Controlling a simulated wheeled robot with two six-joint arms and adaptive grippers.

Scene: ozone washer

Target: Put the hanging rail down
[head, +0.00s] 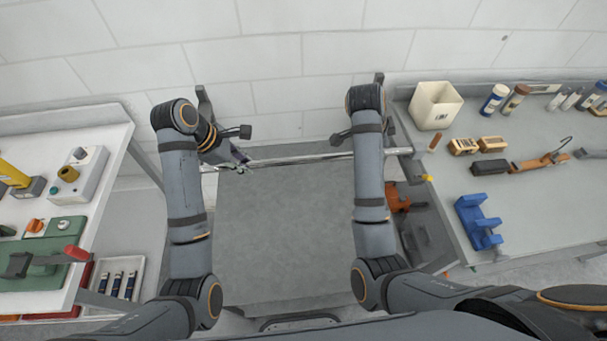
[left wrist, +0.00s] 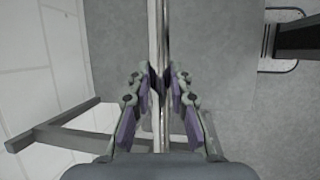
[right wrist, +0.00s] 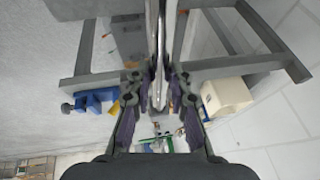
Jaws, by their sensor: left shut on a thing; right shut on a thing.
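The hanging rail (head: 300,159) is a long thin shiny metal bar, lying nearly level across the picture at the back of the grey surface between the two benches. My left gripper (head: 240,160) is shut on the rail near its left part. In the left wrist view the rail (left wrist: 153,35) runs between the purple-padded fingers of the left gripper (left wrist: 160,90). In the right wrist view the rail (right wrist: 156,40) runs between the fingers of my right gripper (right wrist: 158,88), which is shut on it. My right arm hides most of the right gripper in the head view.
A grey flat surface (head: 285,235) lies below the rail. A left bench (head: 105,135) carries a green device and a control box. A right bench (head: 425,185) holds a cream bin (head: 436,105), a blue clamp (head: 478,220) and bottles. A white wall stands close behind.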

